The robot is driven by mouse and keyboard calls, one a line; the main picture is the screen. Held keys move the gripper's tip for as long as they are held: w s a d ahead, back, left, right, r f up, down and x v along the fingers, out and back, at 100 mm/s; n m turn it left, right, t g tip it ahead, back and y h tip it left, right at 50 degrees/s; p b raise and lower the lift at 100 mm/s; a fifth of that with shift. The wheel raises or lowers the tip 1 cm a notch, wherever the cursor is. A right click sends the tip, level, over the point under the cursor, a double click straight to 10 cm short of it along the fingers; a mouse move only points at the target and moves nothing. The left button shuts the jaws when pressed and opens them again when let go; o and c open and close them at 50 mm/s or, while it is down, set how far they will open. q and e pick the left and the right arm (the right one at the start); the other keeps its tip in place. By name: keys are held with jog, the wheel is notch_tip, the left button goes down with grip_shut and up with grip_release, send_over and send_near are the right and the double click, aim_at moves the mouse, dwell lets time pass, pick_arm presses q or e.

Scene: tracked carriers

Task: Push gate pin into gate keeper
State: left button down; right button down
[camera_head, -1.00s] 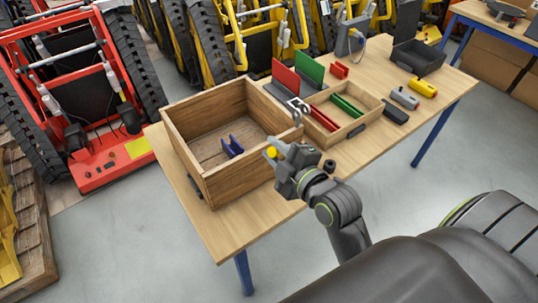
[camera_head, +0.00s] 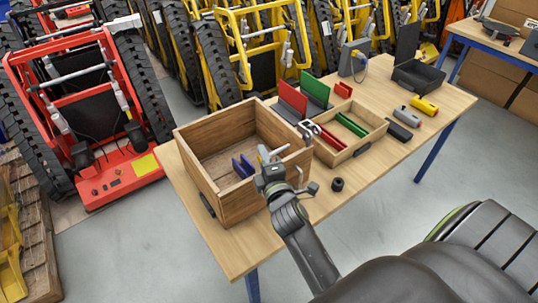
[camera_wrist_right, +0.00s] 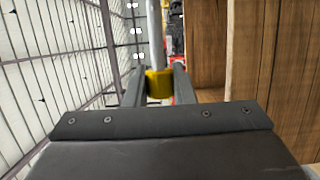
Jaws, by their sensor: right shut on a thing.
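My right gripper (camera_head: 271,164) is at the near right side of the open wooden crate, close to its wall. In the right wrist view its two fingers (camera_wrist_right: 157,92) are shut on the yellow collar of the gate pin (camera_wrist_right: 159,83). The pin's grey metal rod (camera_wrist_right: 153,32) points away from the gripper. In the head view the pin is mostly lost against the gripper. A small silver bracket (camera_head: 309,128) sits by the crate's far right corner; I cannot tell whether it is the gate keeper. My left gripper is not in view.
The wooden crate (camera_head: 205,172) holds a blue piece (camera_head: 243,166). A shallow tray (camera_head: 367,137) with red and green pieces stands beside it. A small black cylinder (camera_head: 337,184) is on the workbench (camera_head: 395,152). The red tracked carrier (camera_head: 125,182) stands left; yellow carriers stand behind.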

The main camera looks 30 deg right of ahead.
aim_at(288, 145)
jog(key=shift+a, duration=0.2)
dwell(0.3)
jog(key=shift+w+d+b, duration=0.15)
jog(key=shift+d+b, duration=0.05)
jog(key=shift+d, duration=1.25)
jog(key=shift+w+d+b, duration=0.15)
jog(key=shift+d, duration=1.3)
jog(key=shift+p, duration=0.3)
jog(key=shift+d, duration=0.15)
jog(key=shift+d+b, duration=0.3)
jog(key=shift+d, duration=0.75)
jog(key=shift+d, duration=0.2)
